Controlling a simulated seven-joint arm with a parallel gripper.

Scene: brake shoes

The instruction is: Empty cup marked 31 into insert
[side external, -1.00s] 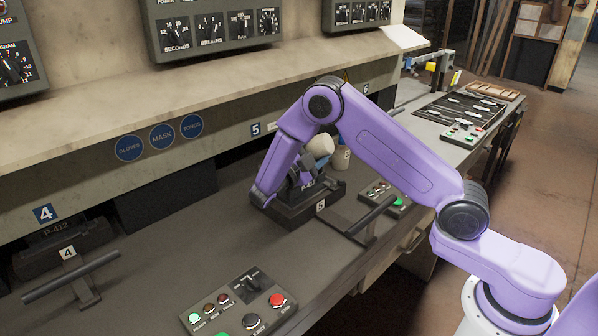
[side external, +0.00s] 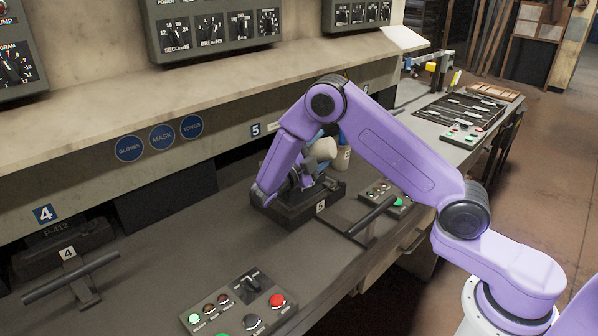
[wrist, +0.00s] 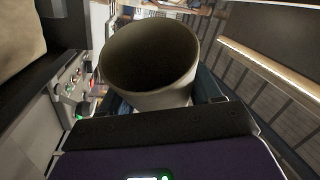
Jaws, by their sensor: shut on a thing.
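A pale cup (side external: 322,149) is held in my gripper (side external: 310,165) above the dark block at station 5 and lies tilted well over. In the wrist view the cup (wrist: 165,98) shows its wide round mouth, with a dark, shaded inside. I cannot tell what is in it, and no number on it is readable. My gripper is shut on the cup; its fingers are mostly hidden behind my arm and the cup. The dark block labelled 5 (side external: 292,214), which seems to hold the insert, sits below; its top is largely covered by my arm.
A bar handle (side external: 372,216) projects in front of block 5. Button panels stand at front (side external: 240,308) and right (side external: 388,196). The shelf edge (side external: 200,100) overhangs behind.

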